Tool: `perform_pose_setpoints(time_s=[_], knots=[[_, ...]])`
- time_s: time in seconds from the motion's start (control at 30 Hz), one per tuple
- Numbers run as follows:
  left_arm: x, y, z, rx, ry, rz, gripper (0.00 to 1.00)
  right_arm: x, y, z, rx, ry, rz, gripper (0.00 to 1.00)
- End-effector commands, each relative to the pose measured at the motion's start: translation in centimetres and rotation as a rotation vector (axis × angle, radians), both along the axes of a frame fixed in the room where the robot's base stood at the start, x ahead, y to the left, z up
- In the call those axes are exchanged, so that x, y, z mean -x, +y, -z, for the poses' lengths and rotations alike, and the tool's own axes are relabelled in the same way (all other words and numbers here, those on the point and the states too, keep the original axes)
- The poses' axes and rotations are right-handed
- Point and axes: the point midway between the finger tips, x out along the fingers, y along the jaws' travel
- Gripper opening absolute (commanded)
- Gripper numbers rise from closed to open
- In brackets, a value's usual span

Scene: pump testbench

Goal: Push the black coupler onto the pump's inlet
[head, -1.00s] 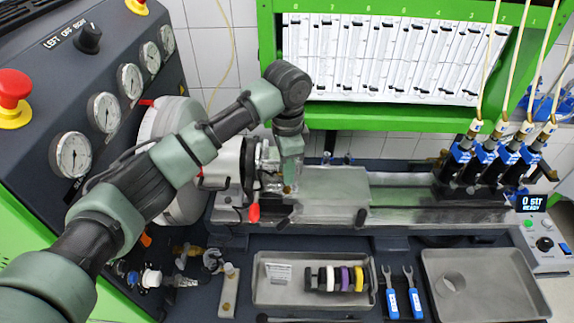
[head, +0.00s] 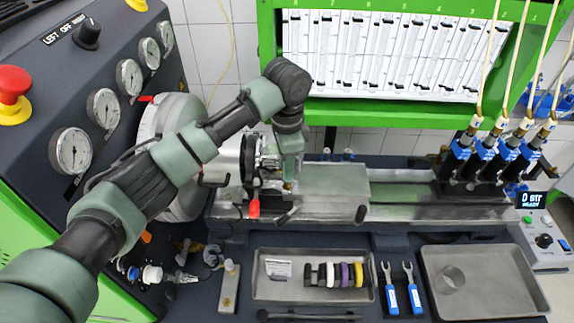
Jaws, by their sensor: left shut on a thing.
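My left gripper (head: 287,186) points down at the pump (head: 268,160), which is clamped at the left end of the bench bed. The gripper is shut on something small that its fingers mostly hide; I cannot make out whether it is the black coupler. A dark, slanted cylindrical piece (head: 289,214) shows just below the fingers; I cannot tell whether it is a coupler or a lever. The pump's inlet is not clearly visible behind the gripper. My right gripper is not in view.
A tray (head: 262,291) in front holds a rack of black, white, purple and yellow rings (head: 333,275). Two blue-handled wrenches (head: 402,297) lie beside it. A red-tipped lever (head: 254,208) is close left of the gripper.

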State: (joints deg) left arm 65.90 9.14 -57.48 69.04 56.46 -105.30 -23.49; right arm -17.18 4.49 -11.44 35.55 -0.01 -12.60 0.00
Motion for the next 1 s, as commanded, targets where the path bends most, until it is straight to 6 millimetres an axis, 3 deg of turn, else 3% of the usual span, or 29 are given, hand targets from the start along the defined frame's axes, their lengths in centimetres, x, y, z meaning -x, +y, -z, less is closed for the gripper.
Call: perform_pose_setpoints(time_s=[1.0], knots=[[0.0,0.0,1.2,0.000,0.000,0.000,0.00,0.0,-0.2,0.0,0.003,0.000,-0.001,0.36]])
